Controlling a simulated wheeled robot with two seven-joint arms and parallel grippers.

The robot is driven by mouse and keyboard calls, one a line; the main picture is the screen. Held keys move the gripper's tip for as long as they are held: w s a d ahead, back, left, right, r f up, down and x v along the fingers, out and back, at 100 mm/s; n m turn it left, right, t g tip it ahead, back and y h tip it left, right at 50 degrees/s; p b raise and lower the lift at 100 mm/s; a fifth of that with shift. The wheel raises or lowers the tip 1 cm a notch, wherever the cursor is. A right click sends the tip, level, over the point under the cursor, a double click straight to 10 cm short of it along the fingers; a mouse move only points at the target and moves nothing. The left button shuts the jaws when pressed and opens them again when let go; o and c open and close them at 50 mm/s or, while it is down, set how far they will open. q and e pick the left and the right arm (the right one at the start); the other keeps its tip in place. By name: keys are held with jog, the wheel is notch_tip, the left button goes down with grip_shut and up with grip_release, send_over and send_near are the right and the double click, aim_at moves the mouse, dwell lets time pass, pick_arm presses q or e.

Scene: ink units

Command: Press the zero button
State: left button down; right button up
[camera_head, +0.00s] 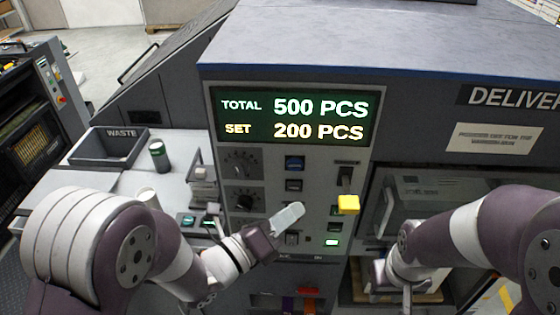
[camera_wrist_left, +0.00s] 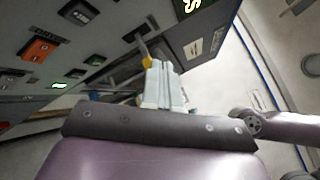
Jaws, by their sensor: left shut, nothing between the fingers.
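The control panel (camera_head: 265,220) carries several small buttons under the display (camera_head: 295,118), which reads TOTAL 500 PCS and SET 200 PCS. No zero label is legible. A blue button (camera_head: 294,163) sits above a dark button (camera_head: 294,185). Another button (camera_head: 291,239) is just below my left gripper (camera_head: 290,214), which is shut and empty in front of the panel. Its closed fingers also show in the left wrist view (camera_wrist_left: 163,85); contact with the panel cannot be told. An orange button (camera_wrist_left: 40,49) shows there too. My right gripper (camera_head: 407,298) is low at the right, fingers unclear.
A yellow-tipped lever (camera_head: 348,204) sticks out right of my left fingertips. A green-lit indicator (camera_head: 332,243) is below it. A WASTE bin (camera_head: 108,147) and a dark cylinder (camera_head: 158,155) stand on the left counter. An open delivery bay (camera_head: 440,205) is at the right.

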aim_at(295, 164)
pick_arm(q)
jog(key=shift+w+a+b, duration=0.15)
jog(key=shift+w+b, duration=0.35)
jog(key=shift+w, duration=4.05)
jog(key=shift+f, duration=0.1)
jog(key=shift+w+b, duration=0.45)
jog(key=shift+b, duration=0.1)
